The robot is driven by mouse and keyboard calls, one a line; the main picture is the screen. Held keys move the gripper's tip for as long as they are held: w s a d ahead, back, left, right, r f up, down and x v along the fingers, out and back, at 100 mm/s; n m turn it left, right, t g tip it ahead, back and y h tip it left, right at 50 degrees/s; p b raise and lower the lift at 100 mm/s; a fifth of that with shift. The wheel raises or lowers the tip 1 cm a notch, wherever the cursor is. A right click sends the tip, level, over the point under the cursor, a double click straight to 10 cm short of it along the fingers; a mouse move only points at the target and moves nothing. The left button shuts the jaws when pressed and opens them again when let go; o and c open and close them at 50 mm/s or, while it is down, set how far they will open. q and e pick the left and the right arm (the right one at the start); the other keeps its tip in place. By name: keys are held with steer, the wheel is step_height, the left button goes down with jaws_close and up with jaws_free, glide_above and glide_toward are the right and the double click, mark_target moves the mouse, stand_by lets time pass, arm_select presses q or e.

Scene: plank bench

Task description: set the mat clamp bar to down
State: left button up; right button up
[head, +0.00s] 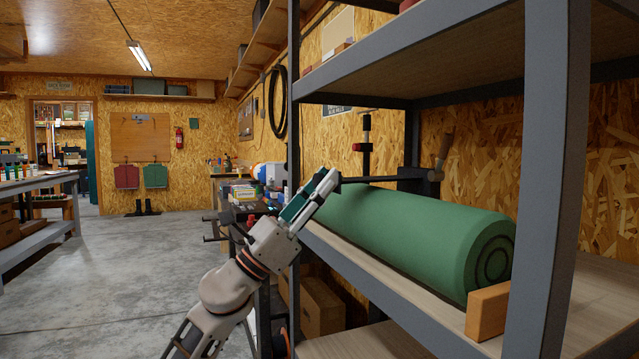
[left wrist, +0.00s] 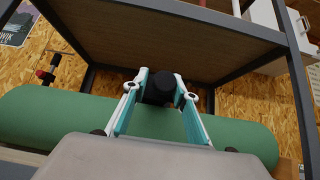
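A thick rolled green mat (head: 420,232) lies on the shelf and also shows in the left wrist view (left wrist: 55,118). The dark mat clamp bar (head: 385,180) runs roughly level above and behind the roll, towards a dark bracket by the wall. In the left wrist view the bar's round black end (left wrist: 160,88) faces the camera. My left gripper (head: 328,182) is at the bar's near end, over the roll; its fingertips (left wrist: 161,84) sit on both sides of the black end and appear to touch it. The contact is partly hidden. My right gripper is not in view.
The rack's front post (head: 548,180) and the upper shelf (head: 450,55) frame the space around the roll. A wooden block (head: 487,312) sits at the roll's near end. A black-and-red post (head: 366,145) stands behind. Open floor lies left.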

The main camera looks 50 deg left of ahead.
arm_select(q)
steer(key=shift+w+d+f, duration=0.3)
steer(key=shift+w+f, duration=0.1)
steer(key=shift+f, duration=0.35)
steer(key=s+r+v, duration=0.1)
steer(key=v, duration=1)
steer(key=shift+s+a, duration=0.25)
steer(key=shift+a, duration=0.1)
